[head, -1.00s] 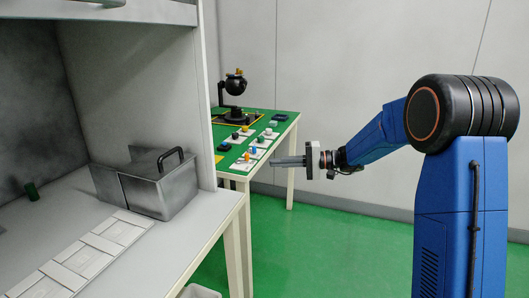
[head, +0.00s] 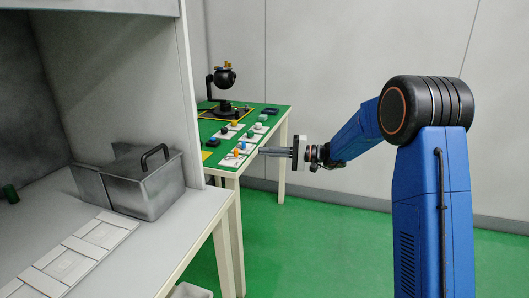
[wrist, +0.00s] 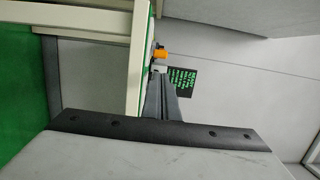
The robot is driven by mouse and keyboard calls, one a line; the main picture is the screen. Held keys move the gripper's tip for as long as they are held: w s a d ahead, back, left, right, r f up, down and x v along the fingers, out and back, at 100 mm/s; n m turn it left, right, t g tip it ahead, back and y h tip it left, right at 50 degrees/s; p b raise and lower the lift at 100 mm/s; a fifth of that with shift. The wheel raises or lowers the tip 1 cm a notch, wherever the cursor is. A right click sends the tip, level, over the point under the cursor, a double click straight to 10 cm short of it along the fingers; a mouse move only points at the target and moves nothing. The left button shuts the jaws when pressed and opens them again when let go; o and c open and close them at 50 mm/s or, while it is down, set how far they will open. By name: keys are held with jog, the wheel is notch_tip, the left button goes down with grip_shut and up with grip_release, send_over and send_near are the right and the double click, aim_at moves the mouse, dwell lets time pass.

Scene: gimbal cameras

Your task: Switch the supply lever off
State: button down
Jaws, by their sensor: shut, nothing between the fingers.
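I cannot make out which item is the supply lever. Several small coloured knobs on white plates stand on the green-topped table, among them an orange knob (head: 237,153) near the front edge. In the wrist view an orange part (wrist: 160,54) shows just beyond the fingertips, with a dark panel (wrist: 181,82) bearing green text beside it. My gripper (head: 261,151) is shut and empty, its fingers pointing left at the table's right edge. It also shows in the wrist view (wrist: 162,78). Whether it touches anything is not clear.
A black ball-shaped gimbal device (head: 225,78) stands at the back of the green table (head: 272,115). At left, a grey bench (head: 170,222) with a side wall carries a metal box (head: 150,188) and a white strip. The green floor (head: 320,250) is clear at right.

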aim_at(247, 159)
jog(key=a, duration=0.5)
jog(key=w+a, duration=0.1)
jog(key=a, duration=0.1)
jog(key=shift+w+a, duration=0.1)
jog(key=shift+a, duration=0.25)
jog(key=shift+s+m+t, duration=0.25)
jog(key=shift+m+t, duration=0.05)
jog(key=shift+t, duration=0.1)
jog(key=shift+s+d+m+t+h, duration=0.1)
jog(key=shift+s+m+t+h, duration=0.25)
jog(key=shift+t, duration=0.25)
jog(key=shift+s+a+m+t+h, duration=0.15)
jog(key=shift+s+m+t+h, duration=0.4)
jog(key=shift+s+m+t, duration=0.45)
jog(key=shift+s+a+m+t+h, duration=0.1)
jog(key=shift+s+m+t+h, duration=0.5)
jog(key=shift+s+t, duration=0.6)
jog(key=shift+w, duration=0.2)
jog(key=shift+d, duration=0.1)
